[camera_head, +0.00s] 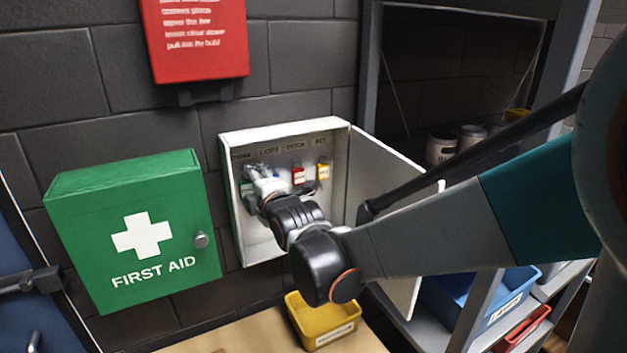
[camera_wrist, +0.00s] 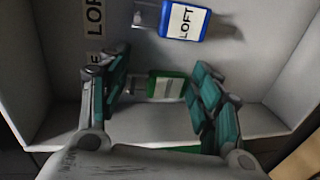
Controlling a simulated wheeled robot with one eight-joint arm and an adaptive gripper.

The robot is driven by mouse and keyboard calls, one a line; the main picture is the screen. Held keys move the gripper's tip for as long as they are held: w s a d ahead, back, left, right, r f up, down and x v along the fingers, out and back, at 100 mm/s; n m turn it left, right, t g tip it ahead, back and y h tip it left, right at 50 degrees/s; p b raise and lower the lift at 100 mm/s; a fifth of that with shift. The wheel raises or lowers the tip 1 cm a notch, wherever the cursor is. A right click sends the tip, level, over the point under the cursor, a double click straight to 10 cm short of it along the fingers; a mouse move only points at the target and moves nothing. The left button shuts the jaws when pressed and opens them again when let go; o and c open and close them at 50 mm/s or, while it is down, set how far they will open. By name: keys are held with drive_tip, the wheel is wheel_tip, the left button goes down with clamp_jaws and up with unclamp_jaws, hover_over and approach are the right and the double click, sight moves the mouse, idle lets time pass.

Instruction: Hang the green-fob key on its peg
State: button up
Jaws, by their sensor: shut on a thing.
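The green-fob key (camera_wrist: 168,86) is between the two fingers of my gripper (camera_wrist: 160,76), inside the white key cabinet (camera_head: 285,138). My gripper (camera_head: 258,180) is shut on it at the cabinet's left side. The fob shows a pale label and the metal part points left in the wrist view. In the head view a bit of green shows beside the fingers. The peg for this key is not clearly visible; the fingers hide part of a label beside it. I cannot tell whether the key touches a peg.
A blue LOFT key (camera_wrist: 185,22) hangs beside it. A red-fob key (camera_head: 298,174) and a yellow-fob key (camera_head: 322,171) hang further right. The cabinet door (camera_head: 385,185) stands open at right. A green first aid box (camera_head: 180,255) is at left, a yellow bin (camera_head: 322,325) below.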

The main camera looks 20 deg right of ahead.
drive_tip(key=shift+s, duration=0.1)
drive_tip(key=o, duration=1.3)
drive_tip(key=v, duration=1.2)
drive_tip(key=s+d+f+m+g+h+b, duration=0.1)
drive_tip(key=s+d+f+m+g+b, duration=0.1)
drive_tip(key=s+f+m+b, duration=0.3)
drive_tip(key=s+d+f+m+g+h+b, duration=0.1)
drive_tip(key=s+d+f+m+g+b, duration=0.2)
drive_tip(key=s+d+f+m+b, duration=0.2)
drive_tip(key=s+d+f+m+g+h+b, duration=0.1)
drive_tip(key=s+d+f+m+g+b, duration=0.2)
drive_tip(key=s+f+m, duration=0.6)
drive_tip(key=shift+s+d+f+m+b, duration=0.15)
drive_tip(key=shift+f+b, duration=0.25)
drive_tip(key=shift+f, duration=0.8)
drive_tip(key=shift+s+d+f+m+b, duration=0.1)
drive_tip(key=shift+s+d+f+b, duration=0.2)
drive_tip(key=shift+f, duration=0.9)
drive_tip(key=shift+s+d+f+m+b, duration=0.15)
drive_tip(key=shift+f+b, duration=0.35)
drive_tip(key=shift+f, duration=0.75)
drive_tip(key=shift+w, duration=0.1)
